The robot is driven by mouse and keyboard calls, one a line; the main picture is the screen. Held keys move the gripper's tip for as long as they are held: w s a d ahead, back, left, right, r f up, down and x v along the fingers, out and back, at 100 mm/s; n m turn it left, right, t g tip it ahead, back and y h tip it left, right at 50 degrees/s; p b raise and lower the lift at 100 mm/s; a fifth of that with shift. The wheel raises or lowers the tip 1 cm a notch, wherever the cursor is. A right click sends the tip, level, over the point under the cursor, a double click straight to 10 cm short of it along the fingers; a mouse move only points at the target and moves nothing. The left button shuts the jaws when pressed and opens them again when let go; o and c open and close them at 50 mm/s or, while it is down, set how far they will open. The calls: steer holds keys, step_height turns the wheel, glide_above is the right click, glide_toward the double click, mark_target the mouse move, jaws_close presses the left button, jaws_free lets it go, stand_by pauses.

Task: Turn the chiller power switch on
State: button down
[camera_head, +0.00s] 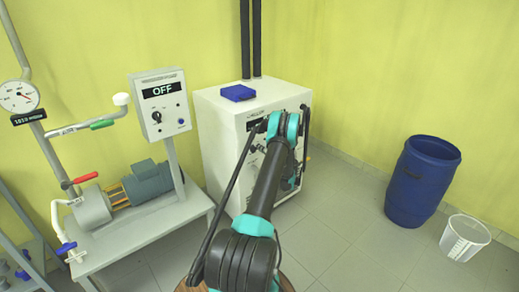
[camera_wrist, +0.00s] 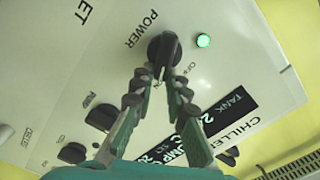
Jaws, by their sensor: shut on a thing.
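The white chiller (camera_head: 225,130) stands against the back wall in the head view, with my arm reaching across its front panel. In the wrist view, the black power switch (camera_wrist: 164,46) is a knob beside the word POWER. My gripper (camera_wrist: 161,74) is shut on this knob, with its two fingertips at the knob's lower part. A green lamp (camera_wrist: 204,40) to the right of the knob is lit. The dark display (camera_wrist: 228,112) shows white text with TANK and PUMP, partly hidden by my right finger. In the head view my arm hides the knob and fingertips.
Other dark knobs (camera_wrist: 101,117) sit to the left of my gripper on the panel. A blue box (camera_head: 238,92) lies on the chiller. A control box reading OFF (camera_head: 160,104) stands to the left. A blue barrel (camera_head: 422,182) and white bucket (camera_head: 465,237) stand right.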

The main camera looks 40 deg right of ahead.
steer(key=shift+w+r, duration=0.1)
steer(key=shift+w, duration=0.05)
steer(key=c, duration=1.5)
jaws_free()
steer(key=s, duration=1.2)
steer(key=shift+d, duration=0.45)
